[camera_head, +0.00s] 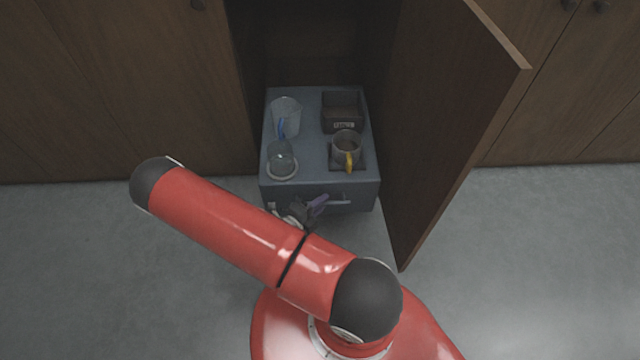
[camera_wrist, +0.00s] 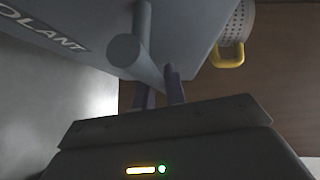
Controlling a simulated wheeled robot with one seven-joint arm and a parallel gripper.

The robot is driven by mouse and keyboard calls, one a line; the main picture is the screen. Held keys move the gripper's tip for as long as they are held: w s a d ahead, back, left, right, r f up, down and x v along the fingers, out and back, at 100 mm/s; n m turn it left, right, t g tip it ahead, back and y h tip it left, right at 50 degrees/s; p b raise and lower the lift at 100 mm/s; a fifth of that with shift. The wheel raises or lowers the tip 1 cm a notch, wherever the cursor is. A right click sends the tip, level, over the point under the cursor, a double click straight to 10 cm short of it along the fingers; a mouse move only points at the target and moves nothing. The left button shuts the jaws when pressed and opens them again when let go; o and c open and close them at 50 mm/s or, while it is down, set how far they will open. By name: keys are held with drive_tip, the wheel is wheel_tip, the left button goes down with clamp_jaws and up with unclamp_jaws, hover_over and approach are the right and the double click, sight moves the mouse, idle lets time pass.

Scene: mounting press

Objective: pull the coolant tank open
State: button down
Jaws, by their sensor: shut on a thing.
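The coolant tank (camera_head: 318,190) is a blue-grey box that sits partly out of the open cabinet, with its front toward me. Its bar handle (camera_head: 337,201) crosses the front face. My gripper (camera_head: 308,208) is at the left part of the handle, partly hidden by my arm. In the wrist view, my gripper's dark fingers (camera_wrist: 162,90) are shut around the round grey handle bar (camera_wrist: 135,55). The tank's face with the letters "OLANT" (camera_wrist: 70,46) shows at the upper left there.
The open cabinet door (camera_head: 440,120) stands close on the right. The grey floor (camera_head: 90,250) is clear on the left.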

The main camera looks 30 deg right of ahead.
drive_tip(key=shift+s+a, duration=0.7)
drive_tip(key=shift+s, duration=0.3)
drive_tip(key=c, duration=1.7)
unclamp_jaws()
drive_tip(key=v, duration=0.8)
